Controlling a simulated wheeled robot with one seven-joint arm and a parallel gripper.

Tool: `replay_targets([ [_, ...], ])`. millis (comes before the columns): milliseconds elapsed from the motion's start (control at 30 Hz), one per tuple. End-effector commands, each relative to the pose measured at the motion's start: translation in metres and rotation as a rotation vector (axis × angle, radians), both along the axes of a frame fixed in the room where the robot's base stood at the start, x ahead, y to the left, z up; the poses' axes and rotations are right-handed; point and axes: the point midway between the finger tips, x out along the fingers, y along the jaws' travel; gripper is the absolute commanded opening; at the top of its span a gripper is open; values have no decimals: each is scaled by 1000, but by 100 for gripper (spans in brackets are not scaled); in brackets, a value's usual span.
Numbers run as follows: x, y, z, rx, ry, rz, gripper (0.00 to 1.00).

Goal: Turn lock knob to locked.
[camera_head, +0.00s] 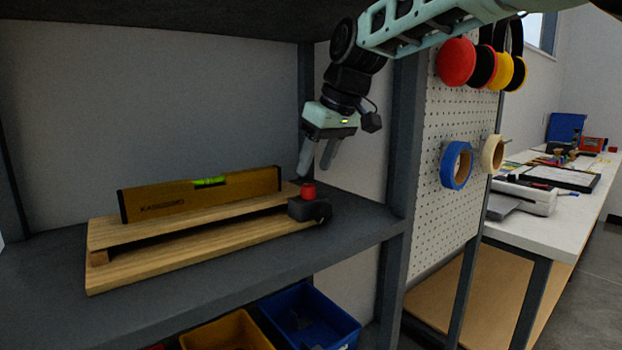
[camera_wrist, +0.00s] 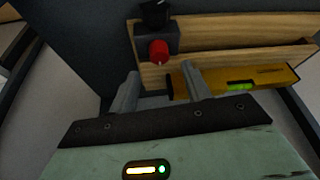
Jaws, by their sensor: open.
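The red lock knob (camera_head: 308,190) sits on top of a dark block (camera_head: 305,208) at the right end of a wooden fixture (camera_head: 150,268) on the grey shelf. In the wrist view the knob (camera_wrist: 158,51) lies ahead of the fingers, nearly centred between them. My gripper (camera_head: 316,172) is open and points down just above the knob, apart from it as far as I can see. Its two fingers also show in the wrist view (camera_wrist: 160,80). A yellow spirit level (camera_head: 200,194) with a green vial stands in the fixture. The knob's exact turn angle is too small to tell.
A grey shelf post (camera_head: 400,150) stands close right of my gripper. Beyond it is a pegboard (camera_head: 450,215) with tape rolls and ear defenders. Blue (camera_head: 340,326) and yellow (camera_head: 228,330) bins lie below the shelf. The shelf front is clear.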

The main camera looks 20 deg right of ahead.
Motion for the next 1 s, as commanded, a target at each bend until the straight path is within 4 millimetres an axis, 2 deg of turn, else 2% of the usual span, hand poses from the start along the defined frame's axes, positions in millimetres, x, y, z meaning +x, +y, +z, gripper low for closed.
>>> replay_targets([
  [33, 1, 1, -15, -1, 7, 0, 48],
  [233, 9, 6, -37, -1, 4, 0, 48],
  [400, 11, 8, -44, -1, 4, 0, 48],
  [667, 11, 8, -44, -1, 3, -1, 48],
  [800, 11, 8, -44, -2, 4, -1, 9],
  [833, 11, 8, -44, -1, 3, -1, 3],
  [1000, 11, 8, -44, -1, 3, -4, 3],
])
